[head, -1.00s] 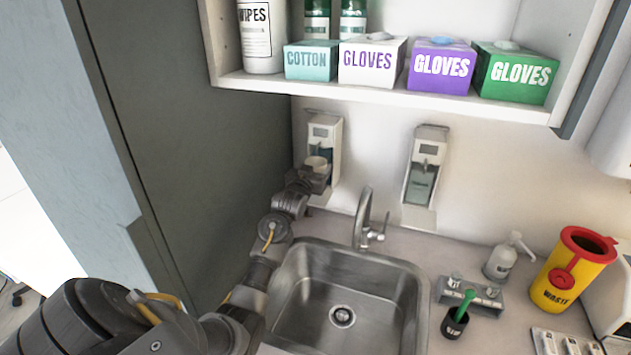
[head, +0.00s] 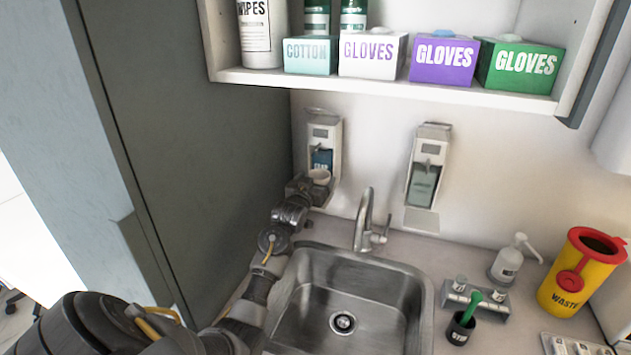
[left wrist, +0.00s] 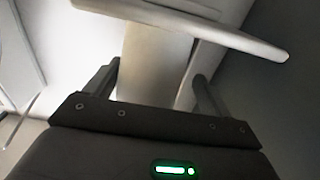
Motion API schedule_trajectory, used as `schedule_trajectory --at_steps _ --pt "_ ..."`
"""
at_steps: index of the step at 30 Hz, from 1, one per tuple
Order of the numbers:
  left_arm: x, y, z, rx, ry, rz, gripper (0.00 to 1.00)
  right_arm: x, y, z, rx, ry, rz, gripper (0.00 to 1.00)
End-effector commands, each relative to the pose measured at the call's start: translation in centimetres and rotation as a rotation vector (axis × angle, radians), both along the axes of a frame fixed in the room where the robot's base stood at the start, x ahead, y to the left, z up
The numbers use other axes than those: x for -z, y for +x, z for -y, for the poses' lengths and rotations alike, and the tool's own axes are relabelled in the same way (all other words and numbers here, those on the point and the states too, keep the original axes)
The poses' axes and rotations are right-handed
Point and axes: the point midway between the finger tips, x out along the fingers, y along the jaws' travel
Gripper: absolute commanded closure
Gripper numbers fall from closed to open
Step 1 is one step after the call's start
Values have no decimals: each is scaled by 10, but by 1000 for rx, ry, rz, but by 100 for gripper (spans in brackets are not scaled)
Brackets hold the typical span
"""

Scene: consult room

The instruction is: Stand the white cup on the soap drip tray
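The white cup (head: 319,176) is upright at the foot of the left wall dispenser, which holds a blue-labelled soap bottle (head: 322,160). My left gripper (head: 308,188) is at the cup's lower part and hides it. In the left wrist view the two fingers (left wrist: 157,78) stand apart with a pale surface, which looks like the cup (left wrist: 153,65), between them. A pale bar (left wrist: 205,27) crosses in front, perhaps the edge of the soap drip tray. The tray is hidden behind my gripper in the head view, so I cannot tell whether the cup touches it. My right gripper is out of view.
A second dispenser (head: 426,170) hangs to the right. The steel tap (head: 362,220) and sink (head: 315,275) lie below and to the right of my gripper. A dark cabinet side (head: 200,150) is close on the left. A shelf with glove boxes (head: 443,60) overhangs.

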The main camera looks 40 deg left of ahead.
Motion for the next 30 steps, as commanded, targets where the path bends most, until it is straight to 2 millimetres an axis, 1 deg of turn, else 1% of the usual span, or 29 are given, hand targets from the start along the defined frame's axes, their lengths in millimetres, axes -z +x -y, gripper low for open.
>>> schedule_trajectory --at_steps 5,8,11,18,21,25,30 --pt "-3 0 0 0 0 0 18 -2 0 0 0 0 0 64" --pt "-1 -8 3 1 1 -1 18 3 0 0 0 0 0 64" --pt "0 -24 9 1 1 0 18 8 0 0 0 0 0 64" --pt "0 -73 25 0 1 1 18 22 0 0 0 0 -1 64" --pt "-1 -90 31 0 1 0 18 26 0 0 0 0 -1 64" --pt "-2 -105 36 0 0 0 18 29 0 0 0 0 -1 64" --pt "-3 -113 39 1 0 0 18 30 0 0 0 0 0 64"
